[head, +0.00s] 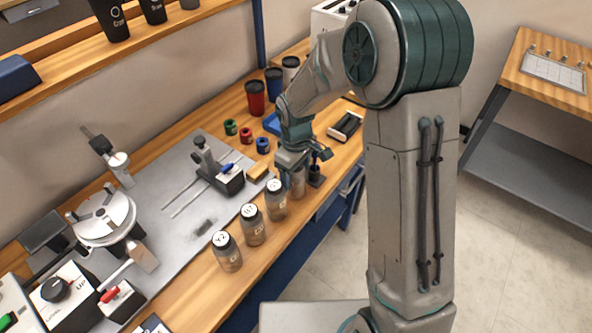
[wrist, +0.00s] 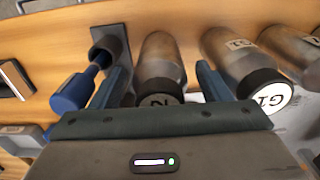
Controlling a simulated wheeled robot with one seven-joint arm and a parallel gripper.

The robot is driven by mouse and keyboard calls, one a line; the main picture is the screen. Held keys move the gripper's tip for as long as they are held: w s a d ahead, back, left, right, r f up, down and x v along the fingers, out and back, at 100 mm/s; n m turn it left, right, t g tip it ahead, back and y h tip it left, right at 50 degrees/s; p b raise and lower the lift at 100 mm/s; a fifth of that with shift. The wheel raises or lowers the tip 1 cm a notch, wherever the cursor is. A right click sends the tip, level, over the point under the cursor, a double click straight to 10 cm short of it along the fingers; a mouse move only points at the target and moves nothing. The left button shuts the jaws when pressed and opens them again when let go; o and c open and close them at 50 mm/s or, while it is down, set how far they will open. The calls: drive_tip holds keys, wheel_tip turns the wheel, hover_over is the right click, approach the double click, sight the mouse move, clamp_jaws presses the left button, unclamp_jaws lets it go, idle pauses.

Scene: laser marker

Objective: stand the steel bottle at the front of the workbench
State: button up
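Several grey metallic bottles with labelled caps stand upright in a row along the front of the workbench (head: 178,300). One of them, a grey steel-looking bottle (head: 298,186), is at my gripper (head: 293,163) at the far end of the row. In the wrist view this bottle (wrist: 160,62) stands between the two fingers of my gripper (wrist: 162,82), its dark cap partly hidden by the gripper body. A narrow gap seems to show on each side, so the fingers look open around it.
A neighbouring bottle (wrist: 262,88) stands close beside the right finger in the wrist view. A dark holder with a blue-handled item (wrist: 72,92) is close to the left finger. More bottles (head: 252,226) line the front edge. A grey plate (head: 190,230) with fixtures lies behind.

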wheel_tip(320, 180, up, 13)
drive_tip(key=shift+d+f, duration=0.1)
drive_tip(key=shift+f, duration=0.1)
drive_tip(key=s+d+r+m+t, duration=0.1)
drive_tip(key=s+d+r+m, duration=0.1)
drive_tip(key=s+d+m, duration=0.3)
drive_tip(key=s+d+r+m+t, duration=0.2)
drive_tip(key=s+d+m, duration=0.3)
drive_tip(key=s, duration=0.9)
drive_tip(key=d, duration=0.3)
drive_tip(key=shift+d+r, duration=0.2)
drive_tip(key=shift+d, duration=0.15)
drive_tip(key=shift+s, duration=0.1)
